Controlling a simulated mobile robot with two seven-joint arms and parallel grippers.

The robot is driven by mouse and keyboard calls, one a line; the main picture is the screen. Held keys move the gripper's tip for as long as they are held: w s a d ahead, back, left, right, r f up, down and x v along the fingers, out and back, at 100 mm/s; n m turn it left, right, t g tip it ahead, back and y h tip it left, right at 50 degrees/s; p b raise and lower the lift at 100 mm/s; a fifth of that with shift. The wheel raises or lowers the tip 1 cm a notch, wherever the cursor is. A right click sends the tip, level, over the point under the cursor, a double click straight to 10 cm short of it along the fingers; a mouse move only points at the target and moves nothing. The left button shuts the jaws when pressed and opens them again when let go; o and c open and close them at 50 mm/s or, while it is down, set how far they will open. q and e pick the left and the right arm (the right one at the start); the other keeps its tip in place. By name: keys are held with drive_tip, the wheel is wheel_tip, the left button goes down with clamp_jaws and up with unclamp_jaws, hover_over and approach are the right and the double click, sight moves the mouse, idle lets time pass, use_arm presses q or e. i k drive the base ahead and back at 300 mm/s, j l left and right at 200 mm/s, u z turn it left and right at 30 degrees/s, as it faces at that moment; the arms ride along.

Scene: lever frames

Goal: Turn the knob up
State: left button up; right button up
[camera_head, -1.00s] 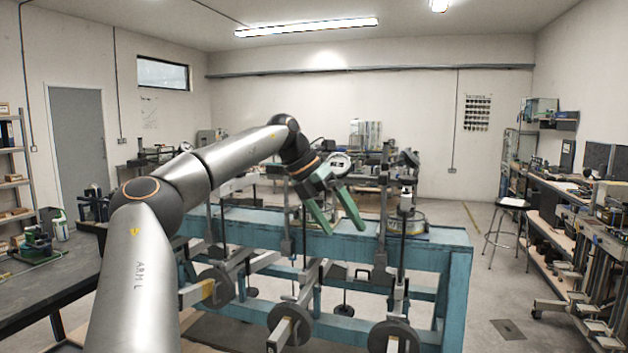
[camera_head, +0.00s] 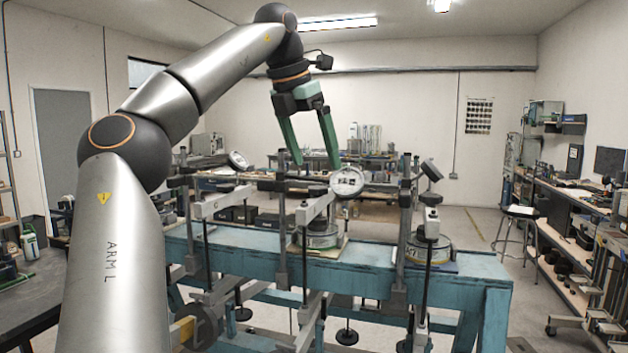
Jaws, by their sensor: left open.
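The blue lever frame (camera_head: 395,268) stands in front of me with several upright rods, levers and hanging weights. A round white dial gauge (camera_head: 346,182) sits on its middle unit, facing me. My left gripper (camera_head: 316,163) comes in from the left and points down, its two green fingers spread apart and empty. Its fingertips are just above and left of this gauge in the picture; I cannot tell the gap in depth. I cannot make out which part is the knob. My right gripper is not in view.
Upright rods and grey lever arms (camera_head: 315,206) crowd the space below my gripper. Round drums (camera_head: 319,235) sit on the frame's top. A stool (camera_head: 516,225) and a cluttered bench (camera_head: 570,240) stand at the right.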

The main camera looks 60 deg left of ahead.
sight(316, 190)
drive_tip(key=i+j, duration=0.15)
drive_tip(key=j, duration=0.25)
drive_tip(key=i+j, duration=0.1)
drive_tip(key=j, duration=0.3)
drive_tip(key=i+j, duration=0.15)
drive_tip(key=j, duration=0.25)
